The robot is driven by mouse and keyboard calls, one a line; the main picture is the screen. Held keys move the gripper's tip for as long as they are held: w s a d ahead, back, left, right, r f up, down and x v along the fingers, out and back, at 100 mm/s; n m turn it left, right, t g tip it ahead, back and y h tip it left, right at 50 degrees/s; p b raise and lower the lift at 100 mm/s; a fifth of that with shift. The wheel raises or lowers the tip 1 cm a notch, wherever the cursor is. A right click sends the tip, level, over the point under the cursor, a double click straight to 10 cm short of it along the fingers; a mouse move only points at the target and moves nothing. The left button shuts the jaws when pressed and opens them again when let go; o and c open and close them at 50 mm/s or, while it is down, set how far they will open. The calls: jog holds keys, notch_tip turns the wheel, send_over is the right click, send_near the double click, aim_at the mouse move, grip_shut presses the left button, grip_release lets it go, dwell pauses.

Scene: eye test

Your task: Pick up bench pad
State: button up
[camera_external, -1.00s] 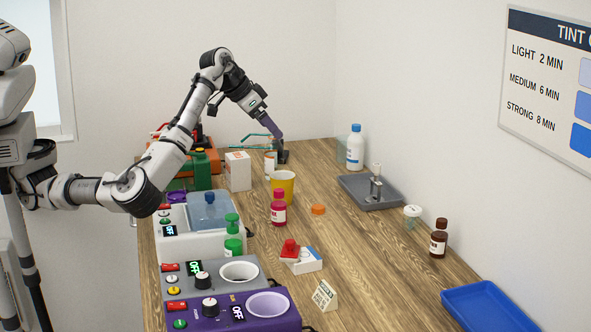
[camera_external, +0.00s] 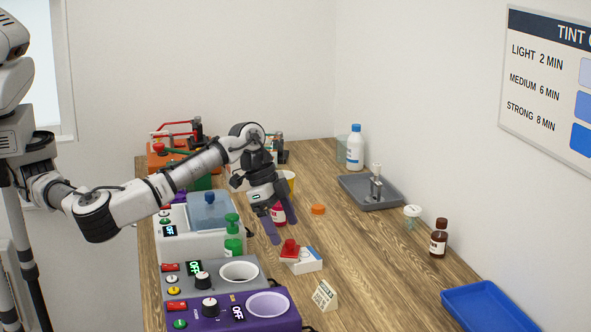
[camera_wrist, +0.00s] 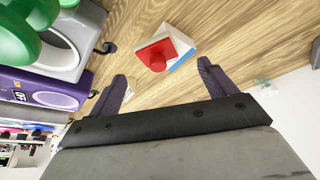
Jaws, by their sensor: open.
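I cannot tell for certain which thing is the bench pad. The likeliest is a small white and blue block (camera_external: 308,266) with a red piece (camera_external: 290,249) at its left end, on the wooden table. The block (camera_wrist: 181,41) and its red piece (camera_wrist: 153,56) also show in the wrist view, ahead of the fingertips. My gripper (camera_external: 284,232) is open and empty, pointing down just behind and above the block. Its two purple fingers (camera_wrist: 162,83) stand wide apart in the wrist view, and the block's position lies between their lines. I see no contact.
A red bottle (camera_external: 278,214) stands right behind the fingers, partly hidden. A green bottle (camera_external: 232,240) and grey (camera_external: 220,285) and purple (camera_external: 267,322) heater units stand to the left and front. A small sign (camera_external: 325,296) is in front.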

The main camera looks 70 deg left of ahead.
aim_at(289, 239)
jog(key=shift+p+x, duration=0.95)
jog(key=shift+x, duration=1.7)
jog(key=shift+d, duration=0.1)
jog(key=c, duration=1.1)
jog(key=shift+r, duration=0.15)
notch_tip(289, 239, up, 20)
jog(key=w+b, duration=0.1)
jog(key=b, duration=0.1)
jog(key=f+p, duration=0.1)
jog(key=f, duration=0.5)
jog(key=w+f+p, duration=0.1)
jog(key=f, duration=0.6)
jog(key=w+f+p, duration=0.1)
jog(key=f, duration=0.6)
jog(key=shift+p, duration=0.4)
